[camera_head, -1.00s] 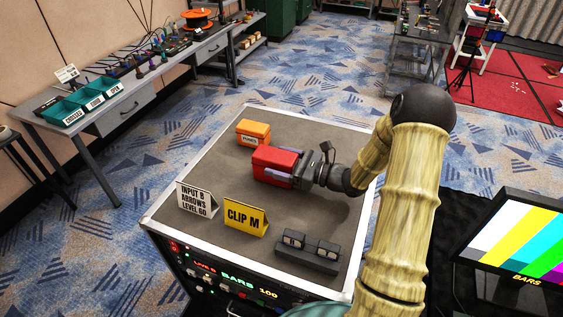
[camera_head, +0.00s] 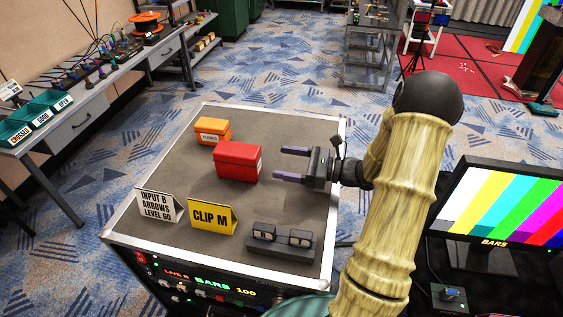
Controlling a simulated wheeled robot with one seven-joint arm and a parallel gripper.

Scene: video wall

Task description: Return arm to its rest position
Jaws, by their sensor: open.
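My gripper (camera_head: 292,164) is open and empty, its two purple fingers pointing left above the right part of the grey case top. My arm (camera_head: 395,200) comes up from the bottom, bends at a dark elbow joint and reaches left. A red box (camera_head: 238,161) stands on the case top to the left of my fingertips, with a visible gap between them. Nothing is between the fingers.
The case top (camera_head: 185,160) has a metal rim. It bears an orange fuse box (camera_head: 213,131), a white sign (camera_head: 158,206), a yellow "CLIP M" sign (camera_head: 212,217) and a dark switch block (camera_head: 282,238). A monitor (camera_head: 510,210) with colour bars stands at right.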

